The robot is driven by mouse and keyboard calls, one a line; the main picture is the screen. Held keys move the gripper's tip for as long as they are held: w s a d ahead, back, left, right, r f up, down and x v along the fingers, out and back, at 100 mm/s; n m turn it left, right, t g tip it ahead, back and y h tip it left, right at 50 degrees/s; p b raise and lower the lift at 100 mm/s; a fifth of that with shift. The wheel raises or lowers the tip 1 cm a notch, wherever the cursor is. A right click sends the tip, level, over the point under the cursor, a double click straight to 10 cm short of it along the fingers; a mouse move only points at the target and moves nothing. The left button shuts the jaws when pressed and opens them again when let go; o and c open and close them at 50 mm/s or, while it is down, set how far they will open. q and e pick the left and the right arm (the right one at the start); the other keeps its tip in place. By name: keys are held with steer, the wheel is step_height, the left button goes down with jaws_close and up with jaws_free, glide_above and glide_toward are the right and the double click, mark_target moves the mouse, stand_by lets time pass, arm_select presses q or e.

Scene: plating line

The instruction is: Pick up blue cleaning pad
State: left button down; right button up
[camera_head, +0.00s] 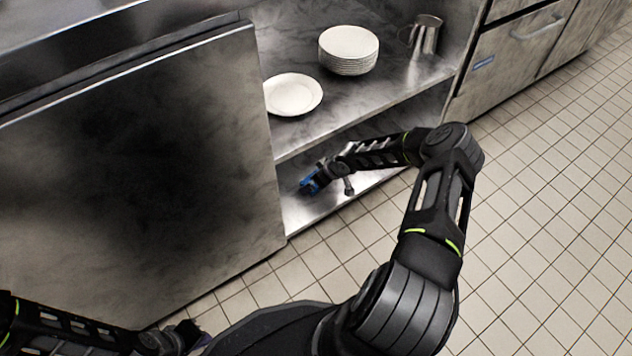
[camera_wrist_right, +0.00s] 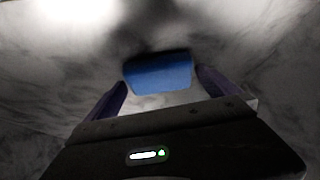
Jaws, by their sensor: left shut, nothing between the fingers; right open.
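The blue cleaning pad (camera_head: 309,186) is on the lower shelf of the open cabinet, mostly hidden by my right gripper in the head view. In the right wrist view the pad (camera_wrist_right: 158,73) lies just ahead of my open right gripper (camera_wrist_right: 160,82), between the lines of its two dark fingers. A gap shows on each side of the pad, and I cannot tell how deep it sits between the fingertips. My left gripper (camera_head: 192,336) is shut and empty at the bottom left of the head view, far from the pad.
Above the lower shelf (camera_head: 301,214), the upper shelf (camera_head: 367,103) holds a single plate (camera_head: 293,94), a plate stack (camera_head: 348,50) and a metal jug (camera_head: 425,37). A steel door panel (camera_head: 140,170) stands left of the opening. Tiled floor (camera_head: 540,220) is clear on the right.

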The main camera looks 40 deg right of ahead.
steer(key=c, duration=1.1)
steer(key=shift+c, duration=0.2)
steer(key=shift+r, duration=0.15)
